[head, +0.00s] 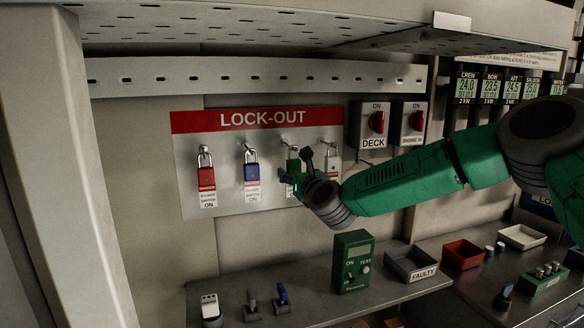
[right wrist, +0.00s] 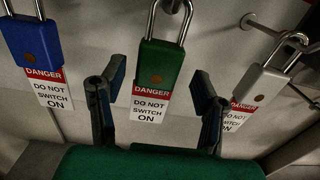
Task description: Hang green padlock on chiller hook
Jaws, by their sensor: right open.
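The green padlock (right wrist: 162,65) hangs by its shackle in the middle of the right wrist view, with a "DANGER DO NOT SWITCH ON" tag (right wrist: 150,105) below it. In the head view the green padlock (head: 293,165) is partly covered by my right gripper (head: 296,170). My right gripper also shows in the right wrist view (right wrist: 158,92); it is open, with one finger on each side of the tag and lower body. I see no clear contact. The padlock hangs on the LOCK-OUT board (head: 222,150). My left gripper is not in view. I cannot make out the chiller hook by name.
A red padlock (head: 206,179) and a blue padlock (head: 251,173) hang left of the green one, and a white padlock (head: 332,166) right. Two red switches are beside the board. Below, a shelf holds a green tester (head: 352,262) and a FAULTY bin (head: 411,264).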

